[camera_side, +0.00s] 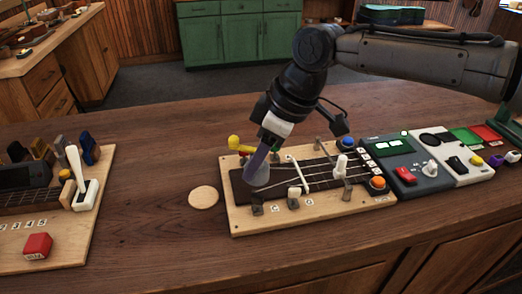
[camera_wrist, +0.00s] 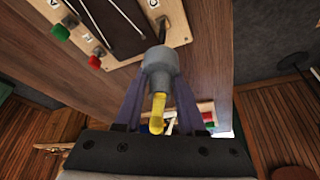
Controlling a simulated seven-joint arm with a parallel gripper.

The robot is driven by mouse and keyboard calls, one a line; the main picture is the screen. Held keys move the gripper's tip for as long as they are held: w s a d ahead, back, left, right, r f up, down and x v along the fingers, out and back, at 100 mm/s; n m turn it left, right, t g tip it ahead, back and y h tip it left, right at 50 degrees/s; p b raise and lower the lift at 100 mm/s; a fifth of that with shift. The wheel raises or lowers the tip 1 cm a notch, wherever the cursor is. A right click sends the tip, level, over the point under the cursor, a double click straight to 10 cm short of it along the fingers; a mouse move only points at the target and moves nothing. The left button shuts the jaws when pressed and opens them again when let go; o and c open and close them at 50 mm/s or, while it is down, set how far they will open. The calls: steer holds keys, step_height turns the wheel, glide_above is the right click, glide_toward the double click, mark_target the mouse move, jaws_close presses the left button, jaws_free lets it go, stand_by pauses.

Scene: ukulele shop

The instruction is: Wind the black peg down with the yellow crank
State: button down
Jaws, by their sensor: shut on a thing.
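My gripper (camera_side: 257,178), with purple fingers, points down over the left end of the wooden board (camera_side: 350,204). Its fingers are shut on the grey body of the yellow crank (camera_wrist: 159,62). The crank's yellow handle (camera_side: 236,143) sticks out to the left in the side view and lies between the fingers in the wrist view (camera_wrist: 157,115). A dark peg (camera_wrist: 162,28) shows just beyond the grey end of the crank in the wrist view. I cannot tell whether the crank is seated on it, as the grey end hides the contact.
The board carries a dark fretboard with strings, a white upright knob (camera_side: 341,166), a blue button (camera_side: 346,142) and an orange button (camera_side: 377,183). A round wooden disc (camera_side: 203,197) lies on the table to the left. Device panels (camera_side: 405,170) stand to the right. The front table strip is clear.

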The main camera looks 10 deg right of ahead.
mark_target(257, 194)
steer(key=shift+f, duration=2.15)
steer(key=shift+f, duration=1.2)
stand_by(0.3)
steer(key=shift+m+t+h, duration=0.4)
steer(key=shift+m, duration=1.1)
steer(key=shift+m, duration=0.5)
steer(key=shift+m+t+h, duration=0.4)
steer(key=shift+m+h, duration=0.1)
steer(key=shift+m, duration=0.5)
